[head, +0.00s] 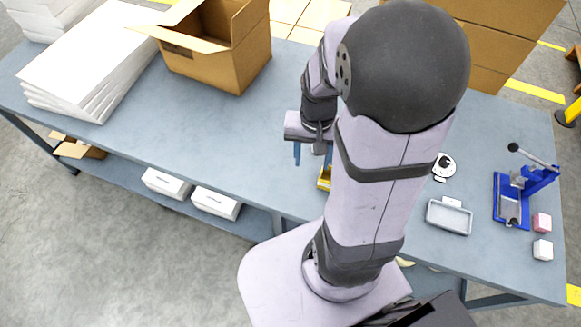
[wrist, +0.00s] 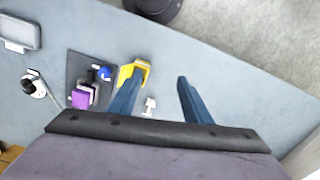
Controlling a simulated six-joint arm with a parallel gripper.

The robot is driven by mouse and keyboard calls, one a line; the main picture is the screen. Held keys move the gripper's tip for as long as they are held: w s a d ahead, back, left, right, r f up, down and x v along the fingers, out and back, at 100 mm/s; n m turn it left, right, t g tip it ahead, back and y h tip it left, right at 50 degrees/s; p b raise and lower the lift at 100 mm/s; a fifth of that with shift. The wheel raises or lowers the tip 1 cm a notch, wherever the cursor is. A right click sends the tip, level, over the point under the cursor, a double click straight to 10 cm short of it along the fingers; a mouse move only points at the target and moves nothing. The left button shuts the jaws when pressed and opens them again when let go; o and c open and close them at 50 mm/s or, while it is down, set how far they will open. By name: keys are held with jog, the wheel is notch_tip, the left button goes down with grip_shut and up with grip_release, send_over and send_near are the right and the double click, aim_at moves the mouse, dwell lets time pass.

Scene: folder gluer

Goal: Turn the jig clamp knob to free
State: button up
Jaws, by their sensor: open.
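In the wrist view a dark jig plate (wrist: 79,68) carries a purple block (wrist: 81,98), a black upright part (wrist: 92,76) and a small round blue knob (wrist: 104,74). The blue knob looks like the clamp knob, but its setting is too small to read. My gripper (wrist: 160,88) is open and empty, its blue fingers apart, to the right of the plate. In the head view my gripper (head: 312,154) hangs over the table, and my arm hides the jig.
A yellow bracket (wrist: 135,72) is close to the left finger, with a small white piece (wrist: 150,105) nearby. A white dial with a black centre (head: 444,164), a grey tray (head: 449,228) and a blue lever press (head: 499,190) are to the right. An open carton (head: 235,55) stands at the back.

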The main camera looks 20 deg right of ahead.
jog(key=s+a+r+n+p, duration=0.1)
jog(key=s+a+r+n, duration=0.1)
jog(key=a+n, duration=0.3)
jog(key=shift+s+a+r+n, duration=0.4)
jog(key=shift+a+r, duration=0.2)
jog(key=shift+a, duration=0.45)
